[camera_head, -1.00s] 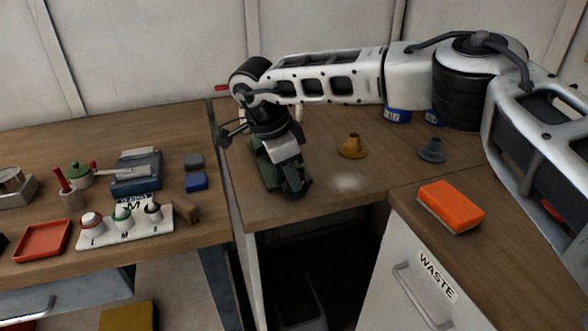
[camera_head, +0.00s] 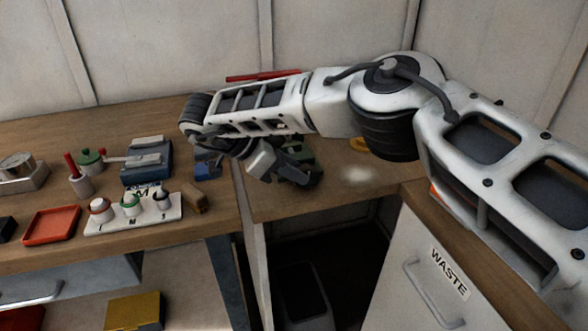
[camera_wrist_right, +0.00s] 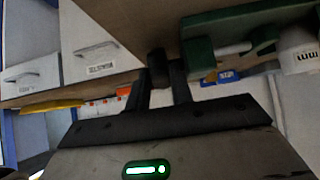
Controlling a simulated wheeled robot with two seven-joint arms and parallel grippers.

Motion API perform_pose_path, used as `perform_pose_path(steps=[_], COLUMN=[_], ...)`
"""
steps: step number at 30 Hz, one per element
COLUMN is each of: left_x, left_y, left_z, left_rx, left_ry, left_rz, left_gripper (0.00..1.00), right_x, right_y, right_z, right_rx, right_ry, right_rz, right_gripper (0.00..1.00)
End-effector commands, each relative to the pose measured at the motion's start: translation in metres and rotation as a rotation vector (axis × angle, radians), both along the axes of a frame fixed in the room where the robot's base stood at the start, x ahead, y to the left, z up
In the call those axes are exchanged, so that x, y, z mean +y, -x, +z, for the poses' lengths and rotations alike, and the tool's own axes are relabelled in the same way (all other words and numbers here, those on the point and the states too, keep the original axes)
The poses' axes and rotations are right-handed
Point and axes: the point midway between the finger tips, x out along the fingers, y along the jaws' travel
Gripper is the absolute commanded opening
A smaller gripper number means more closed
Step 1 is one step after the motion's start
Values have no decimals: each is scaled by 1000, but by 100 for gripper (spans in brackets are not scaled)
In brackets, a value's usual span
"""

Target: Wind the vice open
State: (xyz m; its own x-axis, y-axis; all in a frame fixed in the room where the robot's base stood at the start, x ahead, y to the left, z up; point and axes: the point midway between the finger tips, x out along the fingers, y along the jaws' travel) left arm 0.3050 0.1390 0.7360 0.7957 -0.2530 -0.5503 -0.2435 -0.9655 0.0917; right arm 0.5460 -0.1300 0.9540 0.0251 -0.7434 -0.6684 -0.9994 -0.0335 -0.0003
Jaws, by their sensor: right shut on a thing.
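The green vice (camera_head: 301,149) stands on the wooden bench near its left front corner, mostly hidden behind my right gripper and forearm in the head view. In the right wrist view its green body (camera_wrist_right: 225,22) fills the top right, with a pale bar beside a green block. My right gripper (camera_head: 308,180) lies low and tilted at the front of the vice. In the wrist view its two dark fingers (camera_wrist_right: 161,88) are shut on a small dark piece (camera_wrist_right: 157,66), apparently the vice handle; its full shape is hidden. My left gripper is not in view.
The left bench holds a blue-grey device (camera_head: 147,163), a white button panel (camera_head: 134,213), a red tray (camera_head: 51,224) and a brown block (camera_head: 195,198). The WASTE cabinet (camera_head: 420,275) stands front right. My right arm covers the bench behind.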

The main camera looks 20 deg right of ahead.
Motion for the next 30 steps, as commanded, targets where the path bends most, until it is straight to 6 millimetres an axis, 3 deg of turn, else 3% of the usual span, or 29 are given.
perform_pose_path(steps=[10,11,12,23,30], left_x=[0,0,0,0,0], left_y=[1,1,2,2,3], left_z=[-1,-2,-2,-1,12], left_rx=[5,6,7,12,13], left_ry=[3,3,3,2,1], left_rz=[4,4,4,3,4], left_gripper=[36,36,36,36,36], right_x=[0,0,0,-2,-10], right_y=[0,0,0,0,-1], right_z=[0,0,0,2,10], right_rx=[-2,-2,-1,0,7], right_ry=[5,5,5,-22,-264], right_rz=[1,1,2,-1,-4], right_gripper=[0,25,32,32,32])
